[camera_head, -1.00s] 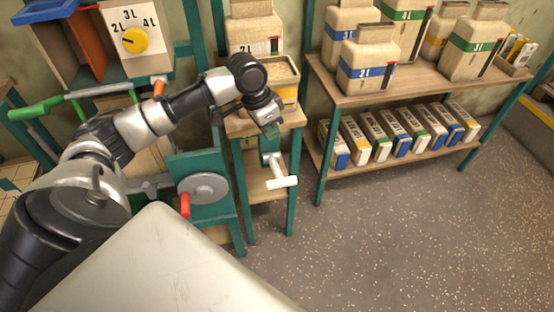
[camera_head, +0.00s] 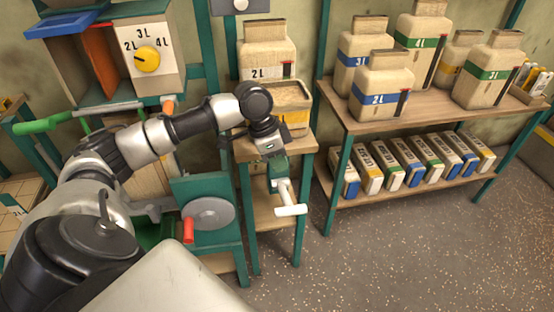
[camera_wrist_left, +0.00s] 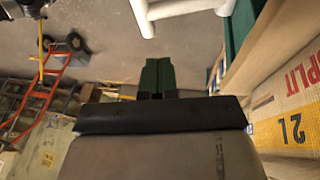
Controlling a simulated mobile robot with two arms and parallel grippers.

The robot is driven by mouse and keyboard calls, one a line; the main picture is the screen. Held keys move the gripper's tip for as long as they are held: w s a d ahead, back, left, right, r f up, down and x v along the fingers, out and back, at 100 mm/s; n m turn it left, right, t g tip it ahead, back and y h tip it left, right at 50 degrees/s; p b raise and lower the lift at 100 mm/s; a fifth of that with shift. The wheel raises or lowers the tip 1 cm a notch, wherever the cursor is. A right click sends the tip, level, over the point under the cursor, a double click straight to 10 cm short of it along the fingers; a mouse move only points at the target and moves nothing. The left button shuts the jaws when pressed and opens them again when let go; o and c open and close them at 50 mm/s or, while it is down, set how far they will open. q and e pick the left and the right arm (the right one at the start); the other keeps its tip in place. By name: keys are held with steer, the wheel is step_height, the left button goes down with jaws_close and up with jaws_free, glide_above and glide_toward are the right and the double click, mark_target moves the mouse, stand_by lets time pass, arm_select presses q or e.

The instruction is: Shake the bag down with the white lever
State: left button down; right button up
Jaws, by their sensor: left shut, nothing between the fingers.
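The open-topped bag (camera_head: 293,122) with a yellow band stands on a small wooden stand, and a pale, grainy fill shows at its top. My arm partly covers it. The white lever (camera_head: 290,210), with a T-shaped handle, sticks out below the stand's front. My left gripper (camera_head: 277,168) points down just above the lever, with its green fingers shut and empty. In the left wrist view the shut fingers (camera_wrist_left: 157,76) are apart from the white lever (camera_wrist_left: 150,12); the bag's side (camera_wrist_left: 295,118), marked 2L, is at the right. My right gripper is out of view.
Shelves (camera_head: 400,116) with several bags stand at the right. The speckled floor (camera_head: 400,245) is clear in front.

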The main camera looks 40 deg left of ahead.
arm_select(q)
glide_above(293, 205)
steer(key=w+a, duration=0.1)
steer(key=a, duration=0.2)
step_height(293, 205, down, 6)
steer(key=shift+w+r+b, duration=0.1)
steer(key=shift+r+b, duration=0.05)
steer(key=shift+b, duration=0.3)
steer(key=shift+s+d+f, duration=0.25)
steer(key=shift+d+f, duration=0.05)
steer(key=shift+f, duration=0.2)
steer(key=shift+s+d+f, duration=0.2)
steer(key=shift+d+f, duration=0.05)
steer(key=shift+f, duration=0.3)
steer(key=shift+s+d+f, duration=0.25)
steer(key=shift+d+f, duration=0.05)
steer(key=shift+f, duration=0.2)
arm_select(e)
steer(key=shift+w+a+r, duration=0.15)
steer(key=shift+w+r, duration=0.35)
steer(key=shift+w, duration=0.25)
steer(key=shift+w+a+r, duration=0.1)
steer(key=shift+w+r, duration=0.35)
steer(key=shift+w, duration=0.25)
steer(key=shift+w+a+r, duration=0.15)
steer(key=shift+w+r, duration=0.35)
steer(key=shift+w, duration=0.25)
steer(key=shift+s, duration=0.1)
